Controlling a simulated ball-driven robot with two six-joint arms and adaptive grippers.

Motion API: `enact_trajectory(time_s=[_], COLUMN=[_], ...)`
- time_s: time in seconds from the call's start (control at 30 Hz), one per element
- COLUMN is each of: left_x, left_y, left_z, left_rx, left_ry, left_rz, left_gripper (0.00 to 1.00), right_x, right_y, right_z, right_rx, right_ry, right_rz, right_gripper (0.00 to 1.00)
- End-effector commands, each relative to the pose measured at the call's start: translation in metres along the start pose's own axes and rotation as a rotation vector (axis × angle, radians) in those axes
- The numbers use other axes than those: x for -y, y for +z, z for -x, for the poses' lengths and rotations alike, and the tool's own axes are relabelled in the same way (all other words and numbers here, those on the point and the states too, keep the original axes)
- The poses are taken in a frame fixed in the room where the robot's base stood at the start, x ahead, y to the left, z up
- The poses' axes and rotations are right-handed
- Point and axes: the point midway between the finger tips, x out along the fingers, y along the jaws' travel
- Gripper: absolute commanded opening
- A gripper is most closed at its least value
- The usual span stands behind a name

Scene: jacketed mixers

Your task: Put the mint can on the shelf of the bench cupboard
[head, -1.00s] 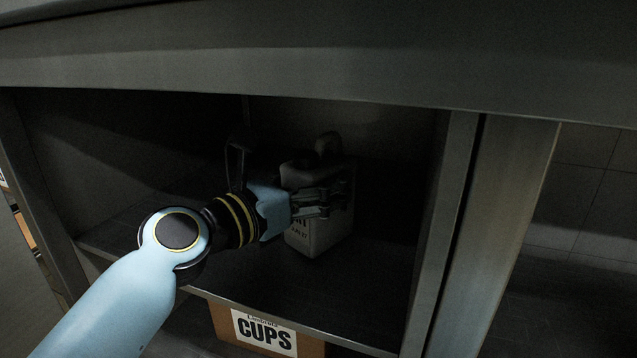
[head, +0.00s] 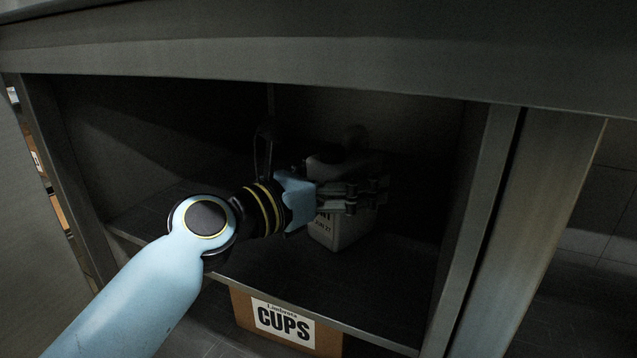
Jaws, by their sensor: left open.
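The pale can (head: 336,237), with dark lettering on its front, stands upright on the shelf (head: 255,268) inside the bench cupboard. Its colour is hard to tell in the shadow. My left gripper (head: 380,192) reaches in from the left and is open. Its fingers cross in front of the can's upper part and hide some of it. Whether they touch the can, I cannot tell. My right gripper is not in view.
A cardboard box labelled CUPS (head: 285,325) sits below the shelf. The cupboard's right post (head: 480,225) and top edge (head: 300,70) frame the opening. The shelf to the right of the can looks clear but dark.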

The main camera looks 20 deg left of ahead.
Motion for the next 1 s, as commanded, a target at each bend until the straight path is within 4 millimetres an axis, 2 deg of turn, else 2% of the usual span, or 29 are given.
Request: enact_trajectory(time_s=[0.07, 0.13, 0.27, 0.37, 0.5, 0.8, 1.0], left_x=[0.0, 0.0, 0.0, 0.001, 0.001, 0.0, 0.0], left_y=[0.001, 0.002, 0.002, 0.001, -0.004, -0.002, 0.0], left_z=[0.005, 0.012, 0.027, 0.058, 0.096, 0.116, 0.12], left_rx=[0.0, 0.0, -0.002, -0.006, -0.01, -0.002, 0.0], left_ry=[-0.001, 0.0, -0.001, -0.004, -0.005, -0.001, 0.001], left_rz=[-0.002, -0.001, -0.002, -0.003, -0.002, -0.002, 0.0], left_gripper=[0.99, 0.99, 0.99, 0.99, 0.99, 0.99, 0.99], right_x=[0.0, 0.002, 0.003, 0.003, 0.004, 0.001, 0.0], right_y=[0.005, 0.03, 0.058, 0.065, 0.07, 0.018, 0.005], right_z=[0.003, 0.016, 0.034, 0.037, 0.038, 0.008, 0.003], right_rx=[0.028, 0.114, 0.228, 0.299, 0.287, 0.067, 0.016], right_ry=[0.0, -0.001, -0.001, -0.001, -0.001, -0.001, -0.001], right_rz=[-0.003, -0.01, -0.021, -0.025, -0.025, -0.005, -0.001], right_gripper=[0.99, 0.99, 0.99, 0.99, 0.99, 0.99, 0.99])
